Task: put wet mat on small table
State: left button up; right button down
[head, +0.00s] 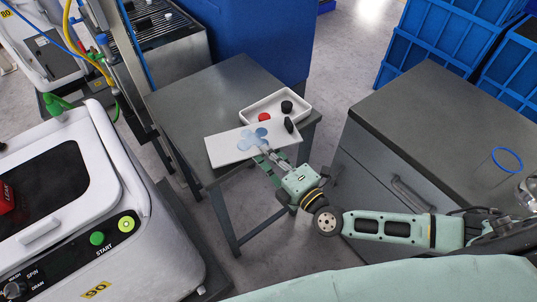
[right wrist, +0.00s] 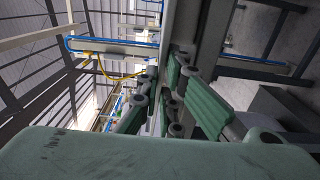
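The mat (head: 225,150) is a flat white rectangle with blue wet-looking patches. In the head view it lies on the front part of the small grey table (head: 190,98), near the table's front edge. My right gripper (head: 268,158) is at the mat's front edge, its fingers apart, close to the blue patches. I cannot tell whether it touches the mat. In the right wrist view the green finger pads (right wrist: 165,103) stand apart, with no mat clearly visible between them. My left gripper is out of view.
A white tray (head: 262,101) with red and black items sits behind the mat. A grey cabinet (head: 420,105) stands at right, blue crates (head: 440,45) behind it. A white machine (head: 130,225) is at left. The table's back left is clear.

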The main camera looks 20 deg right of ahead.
jog(key=shift+f, duration=0.15)
jog(key=c, duration=1.9)
grip_release()
jog(key=shift+c, duration=0.2)
jog(key=v, duration=1.2)
jog(key=shift+r, duration=0.25)
